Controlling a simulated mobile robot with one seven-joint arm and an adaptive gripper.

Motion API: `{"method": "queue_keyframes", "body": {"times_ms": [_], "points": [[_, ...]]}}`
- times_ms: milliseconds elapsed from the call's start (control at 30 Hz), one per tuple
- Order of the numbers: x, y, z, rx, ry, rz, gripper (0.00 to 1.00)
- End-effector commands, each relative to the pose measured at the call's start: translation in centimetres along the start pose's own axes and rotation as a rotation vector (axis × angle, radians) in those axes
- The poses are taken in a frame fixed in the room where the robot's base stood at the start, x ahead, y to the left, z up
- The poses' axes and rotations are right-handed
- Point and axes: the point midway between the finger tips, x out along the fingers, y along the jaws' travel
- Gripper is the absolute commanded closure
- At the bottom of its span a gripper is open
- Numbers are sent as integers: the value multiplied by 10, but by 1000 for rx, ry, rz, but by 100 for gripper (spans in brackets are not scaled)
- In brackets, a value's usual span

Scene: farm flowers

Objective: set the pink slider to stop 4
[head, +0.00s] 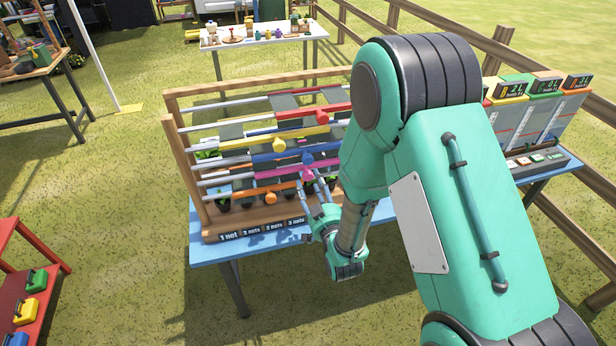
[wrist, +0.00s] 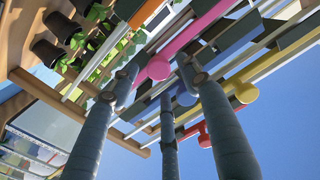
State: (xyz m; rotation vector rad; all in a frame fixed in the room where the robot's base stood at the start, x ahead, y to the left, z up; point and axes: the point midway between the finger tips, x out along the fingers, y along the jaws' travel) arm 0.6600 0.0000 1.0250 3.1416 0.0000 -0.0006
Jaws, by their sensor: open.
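The pink slider (head: 278,173) is a flat bar with a round knob, on one of the lower rods of a wooden rack (head: 180,150). In the wrist view its pink knob (wrist: 158,68) shows between the fingertips of my gripper (wrist: 160,82). In the head view my gripper (head: 317,188) is open at the front of the rack, close to the pink knob. I cannot tell whether the fingers touch it. My arm hides the rack's right side. No stop numbers can be read.
Blue (head: 270,157), yellow (head: 303,131) and red (head: 312,110) sliders lie above the pink one, and an orange slider (head: 266,195) below it. The rack stands on a blue table (head: 205,250). Display boxes (head: 545,84) stand at right. Grass in front is clear.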

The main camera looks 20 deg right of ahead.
Motion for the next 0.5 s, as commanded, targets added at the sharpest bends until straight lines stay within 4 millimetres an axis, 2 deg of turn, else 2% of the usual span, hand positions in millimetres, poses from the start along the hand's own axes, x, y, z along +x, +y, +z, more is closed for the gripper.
{"method": "queue_keyframes", "body": {"times_ms": [200, 500], "points": [[29, 0, 0, 0, 1, 0, 53], [44, 0, 0, 0, 0, 0, 53]]}}
